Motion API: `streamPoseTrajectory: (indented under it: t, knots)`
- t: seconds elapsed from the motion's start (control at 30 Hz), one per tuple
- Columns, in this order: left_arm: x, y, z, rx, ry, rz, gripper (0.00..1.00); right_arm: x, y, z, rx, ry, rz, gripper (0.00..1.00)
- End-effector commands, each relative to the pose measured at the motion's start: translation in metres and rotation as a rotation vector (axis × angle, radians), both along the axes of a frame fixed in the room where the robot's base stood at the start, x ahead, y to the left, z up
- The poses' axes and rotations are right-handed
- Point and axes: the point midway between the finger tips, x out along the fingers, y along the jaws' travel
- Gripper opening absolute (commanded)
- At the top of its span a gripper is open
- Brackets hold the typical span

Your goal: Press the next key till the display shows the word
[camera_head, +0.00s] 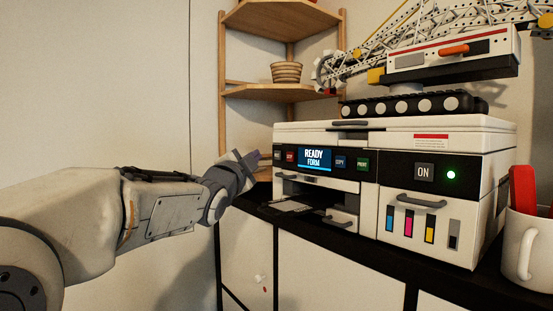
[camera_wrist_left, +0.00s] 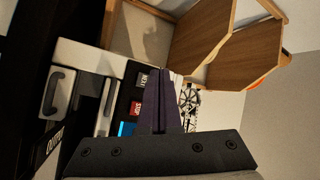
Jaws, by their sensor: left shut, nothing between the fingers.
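The printer (camera_head: 440,150) stands on a dark shelf top. Its blue display (camera_head: 314,159) reads "READY FORM". A dark key (camera_head: 277,155) sits at the far left of the panel, beside a red key (camera_head: 290,156). In the left wrist view the dark key (camera_wrist_left: 143,80) seems to carry the next label, and the red stop key (camera_wrist_left: 136,108) and a strip of the display (camera_wrist_left: 127,129) show beside it. My left gripper (camera_head: 252,157) is shut and empty, just left of the dark key; its fingers (camera_wrist_left: 160,78) appear close to that key, but contact cannot be told. My right gripper is out of view.
Blue copy (camera_head: 340,162) and green print (camera_head: 363,164) keys sit right of the display. A toy crane (camera_head: 440,65) stands on the printer. A white mug (camera_head: 527,250) is at the right edge.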

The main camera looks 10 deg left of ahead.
Motion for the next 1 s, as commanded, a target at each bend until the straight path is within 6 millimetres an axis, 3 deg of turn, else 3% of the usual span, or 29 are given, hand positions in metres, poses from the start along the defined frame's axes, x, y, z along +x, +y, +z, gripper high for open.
streamPoseTrajectory:
  t: [0.23, 0.87, 0.97, 1.0]
  knots:
    - [-0.013, 0.013, 0.001, 0.000, 0.000, 0.000, 0.00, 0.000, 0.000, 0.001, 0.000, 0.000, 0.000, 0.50]
    - [-0.014, 0.013, 0.000, -0.001, 0.000, -0.002, 0.00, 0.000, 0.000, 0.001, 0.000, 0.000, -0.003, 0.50]
    - [-0.012, 0.016, -0.016, -0.027, 0.048, 0.006, 0.00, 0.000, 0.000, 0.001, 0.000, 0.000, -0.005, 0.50]
    - [-0.010, 0.018, -0.030, -0.049, 0.087, 0.013, 0.00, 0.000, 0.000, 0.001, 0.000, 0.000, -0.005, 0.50]
